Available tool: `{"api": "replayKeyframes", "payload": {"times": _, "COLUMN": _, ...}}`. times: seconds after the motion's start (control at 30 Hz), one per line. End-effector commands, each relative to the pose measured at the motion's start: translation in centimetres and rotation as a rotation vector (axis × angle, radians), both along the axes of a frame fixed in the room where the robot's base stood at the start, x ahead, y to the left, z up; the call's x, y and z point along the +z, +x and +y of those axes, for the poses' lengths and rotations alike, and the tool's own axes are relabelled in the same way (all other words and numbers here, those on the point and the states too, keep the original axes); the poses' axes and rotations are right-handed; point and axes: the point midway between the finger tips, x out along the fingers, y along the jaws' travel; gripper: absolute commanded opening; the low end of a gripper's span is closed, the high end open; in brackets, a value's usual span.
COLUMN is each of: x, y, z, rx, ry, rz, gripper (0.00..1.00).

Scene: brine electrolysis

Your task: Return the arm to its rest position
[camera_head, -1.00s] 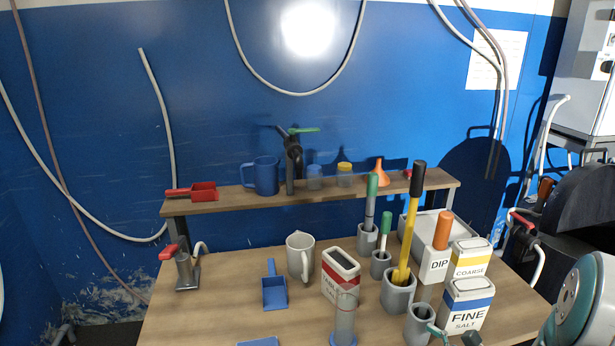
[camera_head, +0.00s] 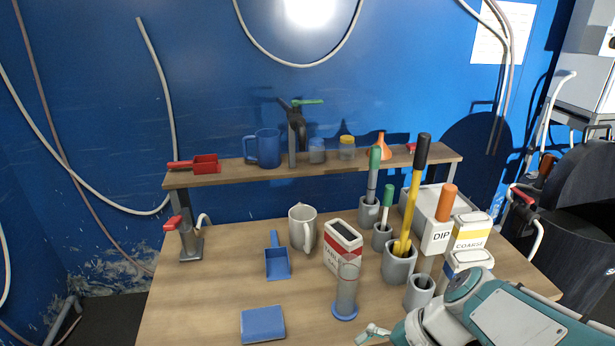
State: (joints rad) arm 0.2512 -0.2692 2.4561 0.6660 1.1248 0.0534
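My arm (camera_head: 515,322), teal and grey, reaches in from the lower right corner over the front right of the wooden table. A small pale green part, which looks like the tip of my gripper (camera_head: 373,332), shows at the bottom edge, just below the measuring cylinder with a blue base (camera_head: 346,292). The rest of the gripper is cut off or hidden, so I cannot see whether it is open or shut. Nothing held is visible.
The wooden table (camera_head: 215,310) carries a blue scoop (camera_head: 277,260), a white mug (camera_head: 302,228), a table salt box (camera_head: 342,245), grey holders (camera_head: 399,264) and a DIP container (camera_head: 436,236). A shelf (camera_head: 225,178) stands behind. My arm partly covers the FINE salt box (camera_head: 467,262).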

Motion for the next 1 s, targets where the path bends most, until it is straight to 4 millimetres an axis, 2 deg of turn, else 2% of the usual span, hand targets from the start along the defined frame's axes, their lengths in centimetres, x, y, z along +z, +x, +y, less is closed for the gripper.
{"api": "replayKeyframes", "payload": {"times": 0.2, "x": 2.6, "y": -2.2, "z": -1.7, "rx": 0.254, "ry": -0.355, "rz": -0.256, "gripper": 1.00}}
{"api": "replayKeyframes", "payload": {"times": 0.43, "x": 6.0, "y": -3.1, "z": -3.6, "rx": 0.435, "ry": -0.661, "rz": -0.503, "gripper": 1.00}}
{"api": "replayKeyframes", "payload": {"times": 0.6, "x": 7.1, "y": -3.2, "z": -4.2, "rx": 0.478, "ry": -0.742, "rz": -0.568, "gripper": 1.00}}
{"api": "replayKeyframes", "payload": {"times": 1.0, "x": 7.1, "y": -3.2, "z": -4.3, "rx": 0.479, "ry": -0.743, "rz": -0.566, "gripper": 1.00}}
